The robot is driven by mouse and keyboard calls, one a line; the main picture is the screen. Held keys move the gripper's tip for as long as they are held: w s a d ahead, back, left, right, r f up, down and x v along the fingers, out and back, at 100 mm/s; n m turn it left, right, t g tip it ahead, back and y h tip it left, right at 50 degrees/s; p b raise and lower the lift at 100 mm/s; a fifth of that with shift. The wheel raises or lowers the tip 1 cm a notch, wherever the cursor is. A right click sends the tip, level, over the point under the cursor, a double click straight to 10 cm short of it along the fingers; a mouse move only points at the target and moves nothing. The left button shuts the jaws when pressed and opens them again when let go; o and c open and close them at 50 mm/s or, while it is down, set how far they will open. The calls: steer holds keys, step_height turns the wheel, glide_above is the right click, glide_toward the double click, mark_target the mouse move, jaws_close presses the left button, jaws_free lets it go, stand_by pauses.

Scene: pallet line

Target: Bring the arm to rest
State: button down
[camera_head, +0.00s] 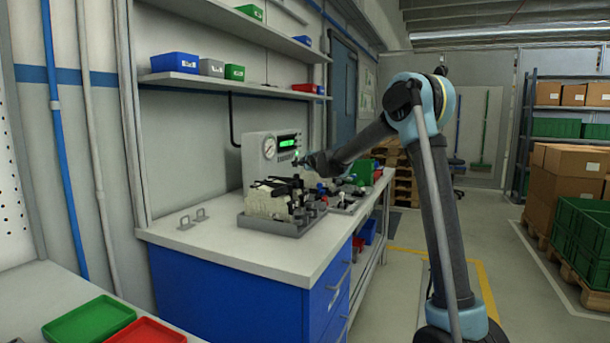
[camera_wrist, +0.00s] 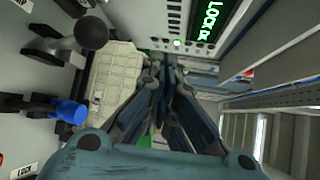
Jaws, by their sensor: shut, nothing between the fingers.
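My arm reaches left over the blue-fronted workbench (camera_head: 225,242) in the head view. My gripper (camera_head: 300,162) is at its end, in front of the grey test unit (camera_head: 259,155) with a round gauge and a lit green display. In the wrist view, my gripper's fingers (camera_wrist: 166,68) come together and hold nothing. A pale block-like part (camera_wrist: 112,82) lies to their left in that view. In the head view it sits in a grey tray (camera_head: 270,226) just below the gripper, partly hidden by dark fittings. Whether the gripper touches the test unit I cannot tell.
Shelves (camera_head: 225,83) with small bins run above the bench. Green (camera_head: 75,322) and red (camera_head: 146,331) trays lie at front left. Cartons (camera_head: 566,175) and green crates (camera_head: 585,240) stand at right. The floor between bench and pallets is clear apart from my arm.

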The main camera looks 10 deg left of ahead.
steer(key=shift+r, duration=0.4)
steer(key=s+d+f+n+g+h, duration=0.2)
steer(key=s+d+f+n+h, duration=0.1)
steer(key=s+d, duration=1.1)
steer(key=s+d+f+n+g+h, duration=0.35)
steer(key=s+d, duration=0.65)
steer(key=d, duration=0.8)
steer(key=s+d+f+n+g, duration=0.2)
steer(key=s+d+f, duration=0.2)
steer(key=s+f, duration=0.3)
steer(key=s+d+f+n+g, duration=0.2)
steer(key=s+d+f, duration=0.3)
steer(key=s, duration=1.3)
steer(key=s+d+f+n+g, duration=0.2)
steer(key=s+d+f+n, duration=0.2)
steer(key=s+f, duration=0.6)
steer(key=s, duration=0.3)
steer(key=shift+d+h, duration=0.25)
steer(key=shift+h, duration=0.1)
steer(key=shift+g, duration=0.25)
